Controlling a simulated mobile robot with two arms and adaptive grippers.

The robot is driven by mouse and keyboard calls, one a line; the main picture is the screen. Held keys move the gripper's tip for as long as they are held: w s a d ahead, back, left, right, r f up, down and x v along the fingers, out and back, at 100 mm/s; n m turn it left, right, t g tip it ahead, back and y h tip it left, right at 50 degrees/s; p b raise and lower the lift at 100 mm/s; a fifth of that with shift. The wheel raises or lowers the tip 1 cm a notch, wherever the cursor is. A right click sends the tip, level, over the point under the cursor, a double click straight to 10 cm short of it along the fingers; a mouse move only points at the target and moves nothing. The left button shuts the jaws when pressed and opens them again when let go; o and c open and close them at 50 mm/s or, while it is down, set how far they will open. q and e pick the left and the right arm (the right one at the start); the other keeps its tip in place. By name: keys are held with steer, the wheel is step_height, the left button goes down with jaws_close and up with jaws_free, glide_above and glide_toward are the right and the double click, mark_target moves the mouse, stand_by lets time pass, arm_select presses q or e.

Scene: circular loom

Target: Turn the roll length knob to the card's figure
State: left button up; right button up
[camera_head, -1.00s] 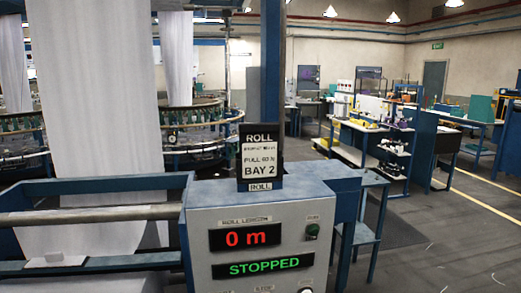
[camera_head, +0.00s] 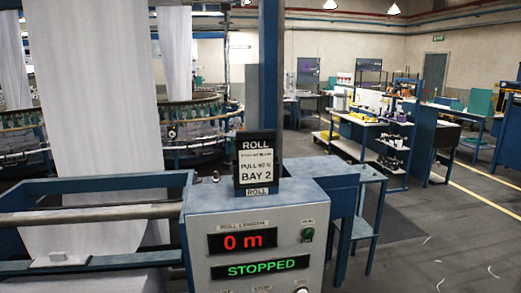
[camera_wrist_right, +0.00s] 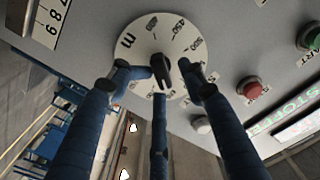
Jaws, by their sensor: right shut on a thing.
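The roll length knob is black with a white round dial (camera_wrist_right: 150,35) printed with figures, and it shows in the right wrist view. My right gripper (camera_wrist_right: 160,75) is shut on the knob (camera_wrist_right: 161,68), its blue fingers around it. The head view shows the control box (camera_head: 197,230) with a red display (camera_head: 243,241) reading 0 m and a green display (camera_head: 261,267) reading STOPPED. The roll card (camera_head: 256,160) stands on top of the box; it reads ROLL, BAY 2, with small lines hard to read. My left gripper is not in view.
A red button (camera_wrist_right: 250,90) and a green button (camera_wrist_right: 310,38) sit beside the dial on the panel, with a pale button (camera_wrist_right: 201,125) nearer. White fabric (camera_head: 100,110) hangs at the left above the roller (camera_head: 90,214). Floor at the right is open.

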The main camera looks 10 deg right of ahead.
steer(key=shift+s+a+f, duration=0.1)
steer(key=shift+a+f, duration=0.25)
steer(key=shift+a, duration=0.25)
steer(key=s+p, duration=0.2)
steer(key=s, duration=0.4)
steer(key=shift+s+d, duration=0.3)
steer(key=shift+s, duration=0.1)
steer(key=shift+r, duration=0.1)
stand_by(1.2)
